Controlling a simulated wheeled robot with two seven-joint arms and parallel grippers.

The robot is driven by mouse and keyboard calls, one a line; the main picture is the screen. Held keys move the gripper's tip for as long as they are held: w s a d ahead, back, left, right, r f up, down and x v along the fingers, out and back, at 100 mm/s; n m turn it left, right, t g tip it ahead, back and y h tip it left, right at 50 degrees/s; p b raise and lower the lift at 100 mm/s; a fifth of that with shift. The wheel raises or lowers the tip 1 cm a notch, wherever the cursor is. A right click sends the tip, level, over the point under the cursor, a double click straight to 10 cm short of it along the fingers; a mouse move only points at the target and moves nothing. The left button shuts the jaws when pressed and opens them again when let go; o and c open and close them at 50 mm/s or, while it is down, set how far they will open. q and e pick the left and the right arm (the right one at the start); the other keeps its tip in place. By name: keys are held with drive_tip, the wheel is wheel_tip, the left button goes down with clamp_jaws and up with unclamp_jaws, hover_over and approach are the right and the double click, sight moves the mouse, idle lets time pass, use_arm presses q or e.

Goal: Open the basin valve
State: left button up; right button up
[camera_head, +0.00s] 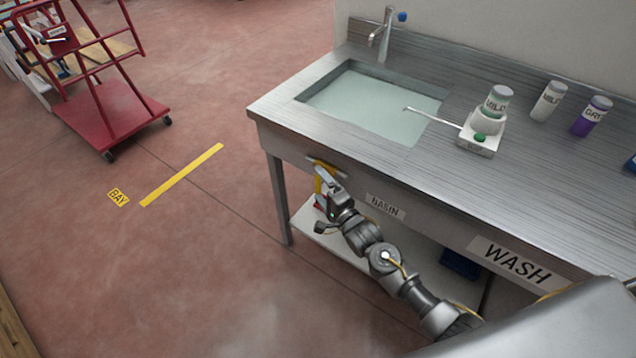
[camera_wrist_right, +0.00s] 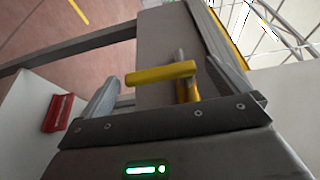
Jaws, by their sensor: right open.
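The basin valve has a yellow handle (camera_head: 322,164) at the front edge of the steel bench, left of the BASIN label (camera_head: 386,206). In the right wrist view the yellow handle (camera_wrist_right: 158,73) is a crossbar on a yellow stem. My right gripper (camera_head: 326,178) is at the valve with its jaws open. In the wrist view the handle lies between the spread fingers of my right gripper (camera_wrist_right: 160,82), near the right one; contact cannot be told. The basin (camera_head: 330,84) holds pale liquid. My left gripper is out of view.
A tap (camera_head: 382,40) with a blue knob stands behind the basin. A white dispenser (camera_head: 478,140) and several labelled jars stand to its right. A lower shelf (camera_head: 310,225) runs under the bench. A red cart (camera_head: 110,110) stands far left; the floor between is clear.

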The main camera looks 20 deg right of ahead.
drive_tip(key=shift+x, duration=1)
